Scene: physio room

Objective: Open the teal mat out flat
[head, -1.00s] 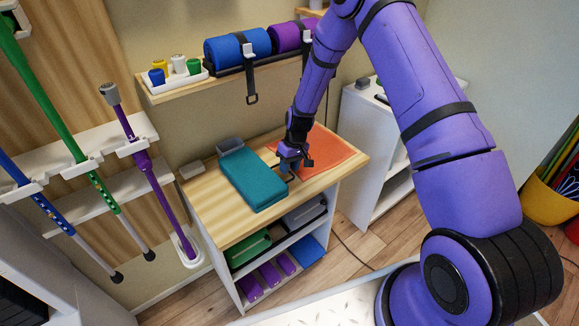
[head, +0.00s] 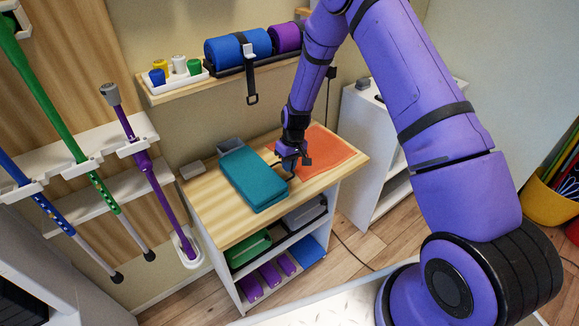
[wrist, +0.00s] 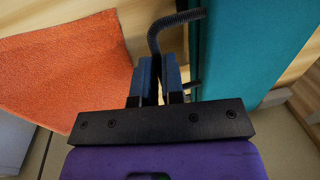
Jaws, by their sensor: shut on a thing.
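The teal mat (head: 252,178) lies folded in a thick stack on the wooden top of a small shelf unit. Its near right side shows a seam between an upper and a lower layer. In the wrist view the mat (wrist: 235,50) runs along the right. A dark ribbed loop handle (wrist: 178,20) stands out from its edge. My gripper (head: 290,164), just right of the mat, is shut on this loop; its fingers (wrist: 158,72) close around it in the wrist view. The part between the fingers is hidden.
An orange cloth (head: 325,150) lies flat on the wooden top (head: 215,222), right of my gripper. A grey bin (head: 230,145) and a small beige block (head: 192,169) are behind and left of the mat. A wall shelf (head: 180,92) with rolled mats is above.

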